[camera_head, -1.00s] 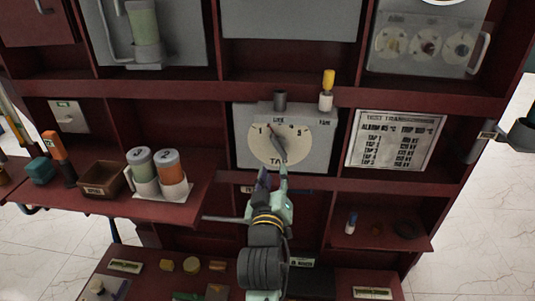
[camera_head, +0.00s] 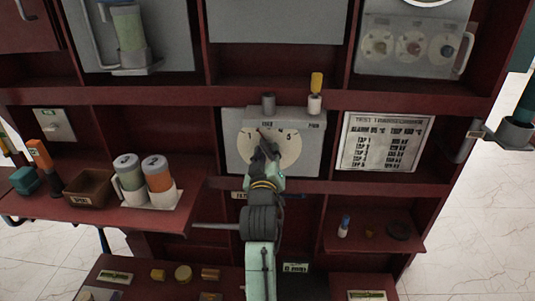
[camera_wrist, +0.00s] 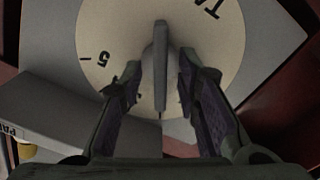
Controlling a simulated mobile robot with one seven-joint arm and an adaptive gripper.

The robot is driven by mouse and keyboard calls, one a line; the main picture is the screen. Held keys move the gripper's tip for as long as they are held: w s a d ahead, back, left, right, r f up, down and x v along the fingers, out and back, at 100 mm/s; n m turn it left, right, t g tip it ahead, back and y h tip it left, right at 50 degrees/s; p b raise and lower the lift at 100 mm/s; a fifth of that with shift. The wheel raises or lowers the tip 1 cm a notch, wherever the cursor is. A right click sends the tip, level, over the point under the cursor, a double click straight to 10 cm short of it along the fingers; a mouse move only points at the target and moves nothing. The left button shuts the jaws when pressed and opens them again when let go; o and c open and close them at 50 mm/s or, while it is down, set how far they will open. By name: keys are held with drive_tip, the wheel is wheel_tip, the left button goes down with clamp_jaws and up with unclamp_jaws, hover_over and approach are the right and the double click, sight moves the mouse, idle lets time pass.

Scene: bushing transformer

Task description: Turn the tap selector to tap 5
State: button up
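The tap selector is a round cream dial (camera_head: 289,150) on a grey box, with numbers along its upper edge. Its long grey handle (camera_wrist: 160,65) crosses the dial and, in the head view, its upper end leans slightly left of straight up. The numeral 5 is at the dial's right in the head view and at the left in the wrist view. My gripper (camera_head: 266,148) is in front of the dial and hides its lower part. In the wrist view my gripper (camera_wrist: 160,82) is open, one finger on each side of the handle, with visible gaps.
A printed sign (camera_head: 388,142) is to the right. Red shelf edges run above and below the dial box.

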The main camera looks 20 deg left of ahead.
drive_tip(key=shift+c, duration=0.4)
clamp_jaws()
drive_tip(key=shift+m, duration=0.3)
drive_tip(key=m+b, duration=0.1)
drive_tip(key=m, duration=0.5)
drive_tip(key=shift+d, duration=0.1)
drive_tip(key=m+b, duration=0.1)
drive_tip(key=m, duration=0.4)
drive_tip(key=shift+d+f+m, duration=0.1)
drive_tip(key=shift+m, duration=0.2)
drive_tip(key=m+b, duration=0.2)
drive_tip(key=m, duration=0.3)
drive_tip(key=shift+m, duration=0.3)
